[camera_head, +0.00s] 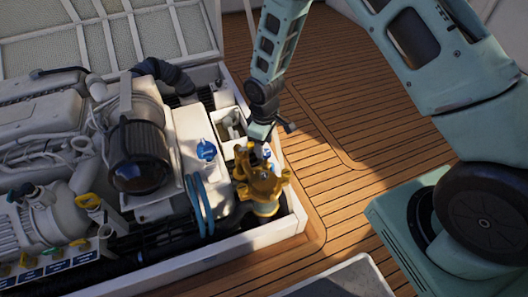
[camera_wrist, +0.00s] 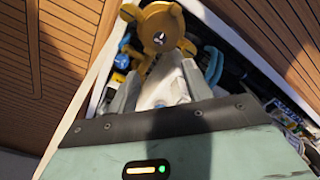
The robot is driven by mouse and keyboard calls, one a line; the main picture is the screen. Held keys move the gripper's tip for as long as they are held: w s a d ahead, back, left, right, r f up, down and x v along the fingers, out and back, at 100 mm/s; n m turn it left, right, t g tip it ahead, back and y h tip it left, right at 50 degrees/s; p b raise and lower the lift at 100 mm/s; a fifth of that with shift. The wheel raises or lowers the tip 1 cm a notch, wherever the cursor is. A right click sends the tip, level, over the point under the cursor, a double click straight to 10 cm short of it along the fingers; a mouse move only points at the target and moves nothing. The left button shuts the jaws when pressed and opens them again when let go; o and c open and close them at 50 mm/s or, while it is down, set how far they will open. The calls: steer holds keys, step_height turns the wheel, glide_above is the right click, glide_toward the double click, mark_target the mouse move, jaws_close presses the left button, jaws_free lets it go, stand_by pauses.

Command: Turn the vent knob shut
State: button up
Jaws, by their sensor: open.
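A brass-yellow housing (camera_head: 258,188) stands at the near right corner of the engine hatch. It also shows at the top of the wrist view (camera_wrist: 157,28), with a dark and white round mark on its face. My gripper (camera_head: 264,150) points down just behind and above this housing. In the wrist view its pale fingers (camera_wrist: 160,72) are apart, just below the brass part, and I see nothing clamped between them. A small blue part (camera_head: 267,154) shows beside the fingers. Which part is the vent knob I cannot tell; contact is also unclear.
A blue cap (camera_head: 207,150) sits on a white tank left of my gripper. Blue hoses (camera_head: 200,205) and a dark cylinder (camera_head: 139,155) stand further left. The hatch's white rim (camera_head: 235,250) borders the opening. The wooden deck (camera_head: 335,180) to the right is clear.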

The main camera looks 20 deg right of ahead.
step_height(320, 180, up, 2)
steer(key=shift+r, duration=0.1)
stand_by(0.5)
steer(key=s+a+r, duration=0.4)
steer(key=s+r, duration=0.1)
steer(key=r, duration=0.3)
steer(key=s+a+r, duration=0.3)
steer(key=s+r, duration=0.2)
steer(key=r, duration=0.3)
steer(key=s+r+m, duration=0.1)
steer(key=s+r, duration=0.4)
steer(key=s, duration=0.3)
steer(key=s+r, duration=0.4)
steer(key=s, duration=0.5)
step_height(320, 180, up, 20)
steer(key=p, duration=2)
steer(key=shift+w+d+r+y+p, duration=0.25)
steer(key=shift+w+d+y+p, duration=0.05)
steer(key=shift+d+p, duration=0.05)
